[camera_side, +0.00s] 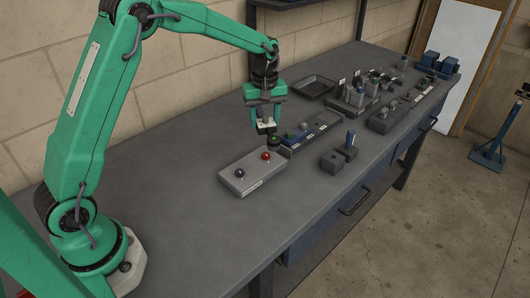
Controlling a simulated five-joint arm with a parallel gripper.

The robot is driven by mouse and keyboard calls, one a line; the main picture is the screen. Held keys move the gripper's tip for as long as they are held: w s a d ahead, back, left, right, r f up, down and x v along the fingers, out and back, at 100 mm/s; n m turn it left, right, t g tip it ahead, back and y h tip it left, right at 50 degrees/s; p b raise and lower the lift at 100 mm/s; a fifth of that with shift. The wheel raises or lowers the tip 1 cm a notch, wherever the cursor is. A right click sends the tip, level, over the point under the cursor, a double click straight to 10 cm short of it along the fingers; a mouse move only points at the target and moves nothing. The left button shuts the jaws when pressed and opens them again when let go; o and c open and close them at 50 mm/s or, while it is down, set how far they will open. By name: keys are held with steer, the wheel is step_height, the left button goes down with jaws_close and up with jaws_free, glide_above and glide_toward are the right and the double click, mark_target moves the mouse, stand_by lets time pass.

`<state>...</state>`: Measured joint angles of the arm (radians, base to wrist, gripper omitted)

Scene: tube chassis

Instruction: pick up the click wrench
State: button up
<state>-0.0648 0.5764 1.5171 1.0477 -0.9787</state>
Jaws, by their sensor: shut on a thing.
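My gripper (265,124) is above the middle of the bench, just behind a light grey block. Its jaws are shut on a small piece (268,129), pale above. A dark round part with a green spot (274,140) shows just below; I cannot tell if it belongs to the held piece. The picture is too small to tell whether the held piece is the click wrench. No other thing can be made out clearly as the click wrench.
The grey block (240,183) carries a purple knob (240,173) and a red knob (266,156). A dark rack (318,138) is right of my gripper. Small dark blocks (333,161) stand near the front edge. A tray (316,86) lies behind. The bench's front left is clear.

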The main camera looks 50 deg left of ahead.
mark_target(273, 141)
steer(key=s+d+r, duration=0.2)
steer(key=d+r, duration=0.2)
steer(key=d, duration=0.2)
steer(key=shift+s, duration=0.2)
stand_by(0.4)
